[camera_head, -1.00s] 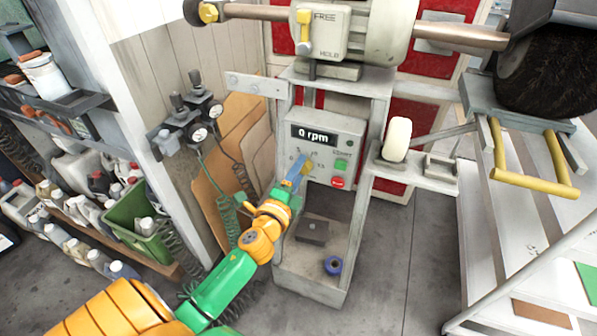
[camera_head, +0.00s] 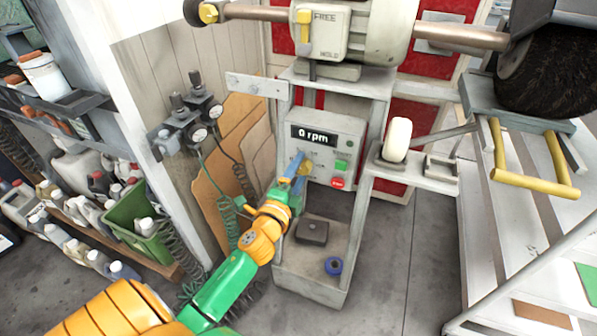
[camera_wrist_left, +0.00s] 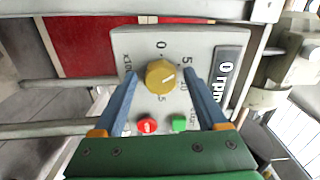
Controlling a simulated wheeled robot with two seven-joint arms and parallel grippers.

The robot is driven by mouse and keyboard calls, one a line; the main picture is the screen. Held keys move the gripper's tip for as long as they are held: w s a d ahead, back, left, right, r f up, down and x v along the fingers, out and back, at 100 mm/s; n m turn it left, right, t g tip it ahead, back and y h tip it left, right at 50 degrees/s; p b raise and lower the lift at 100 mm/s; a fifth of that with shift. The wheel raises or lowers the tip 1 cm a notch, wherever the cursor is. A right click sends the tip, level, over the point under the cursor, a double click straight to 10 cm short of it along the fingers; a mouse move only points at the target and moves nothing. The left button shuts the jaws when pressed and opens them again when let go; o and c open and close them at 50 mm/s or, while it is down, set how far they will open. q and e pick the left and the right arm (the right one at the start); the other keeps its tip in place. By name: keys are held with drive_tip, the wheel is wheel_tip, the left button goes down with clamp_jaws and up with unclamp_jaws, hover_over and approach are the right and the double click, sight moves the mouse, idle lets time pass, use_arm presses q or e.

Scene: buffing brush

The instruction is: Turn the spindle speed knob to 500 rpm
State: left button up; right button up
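The yellow spindle speed knob (camera_wrist_left: 160,74) is on the front of a grey control panel (camera_head: 335,127), inside a dial marked 0, 5, 10 and 15. A pale line shows on its face in the left wrist view. The panel's display (camera_head: 313,136) reads 0 rpm. My left gripper (camera_wrist_left: 160,74) is open, with one blue finger on each side of the knob and a visible gap to it. In the head view the left gripper (camera_head: 299,160) covers the knob. My right gripper is not in view.
A green button (camera_head: 341,166) and a red button (camera_head: 338,183) are beside the dial. Below the panel is a shelf with a dark block (camera_head: 312,231) and a blue ring (camera_head: 333,265). A buffing machine with a FREE/HOLD lever (camera_head: 304,30) is above.

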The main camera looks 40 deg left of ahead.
use_arm(q)
drive_tip(key=v, duration=0.7)
drive_tip(key=shift+b, duration=0.4)
